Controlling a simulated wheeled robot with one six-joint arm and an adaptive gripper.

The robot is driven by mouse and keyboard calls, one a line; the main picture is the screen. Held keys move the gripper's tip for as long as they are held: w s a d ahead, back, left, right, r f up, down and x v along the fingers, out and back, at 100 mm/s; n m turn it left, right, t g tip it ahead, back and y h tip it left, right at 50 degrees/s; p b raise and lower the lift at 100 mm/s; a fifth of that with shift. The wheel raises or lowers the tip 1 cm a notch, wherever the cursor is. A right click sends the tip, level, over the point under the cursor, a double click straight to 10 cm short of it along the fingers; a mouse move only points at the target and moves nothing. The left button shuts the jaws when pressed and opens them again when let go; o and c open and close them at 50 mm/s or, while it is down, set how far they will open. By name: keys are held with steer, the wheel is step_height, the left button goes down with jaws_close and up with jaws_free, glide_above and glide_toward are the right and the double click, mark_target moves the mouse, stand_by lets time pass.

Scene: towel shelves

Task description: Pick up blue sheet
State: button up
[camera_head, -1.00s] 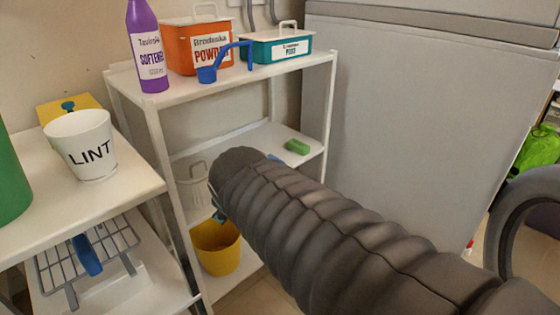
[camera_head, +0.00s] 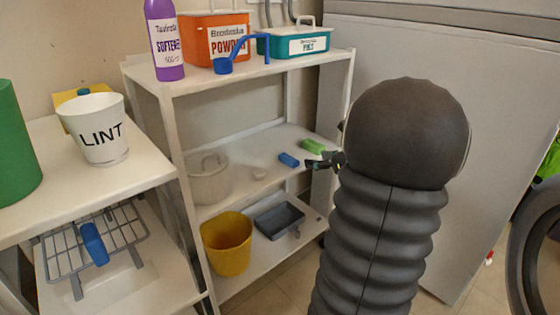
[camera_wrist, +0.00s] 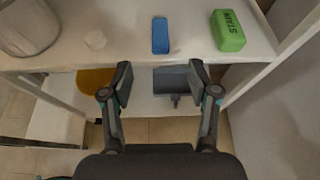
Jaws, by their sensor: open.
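A small flat blue piece (camera_head: 289,160), which could be the blue sheet, lies on the middle shelf of the white rack. In the wrist view the blue piece (camera_wrist: 160,35) lies beyond my fingertips, in line with the gap between them. My gripper (camera_wrist: 160,80) is open and empty, apart from the blue piece. In the head view my gripper (camera_head: 322,162) is at the right side of the middle shelf, partly hidden by my arm. Another blue object (camera_head: 94,243) rests on a wire rack at the lower left.
A green bar (camera_wrist: 229,31) marked STAIN lies right of the blue piece. A small white item (camera_wrist: 95,40) and a pale pot (camera_head: 209,179) are to its left. A yellow bucket (camera_head: 227,244) and grey tray (camera_head: 279,220) sit on the shelf below. A large grey appliance (camera_head: 490,150) stands right.

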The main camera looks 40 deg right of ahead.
glide_toward(288, 157)
steer(key=x, duration=0.3)
steer(key=shift+w+f, duration=0.2)
steer(key=shift+x, duration=2.9)
steer(key=shift+r, duration=0.15)
steer(key=c, duration=0.8)
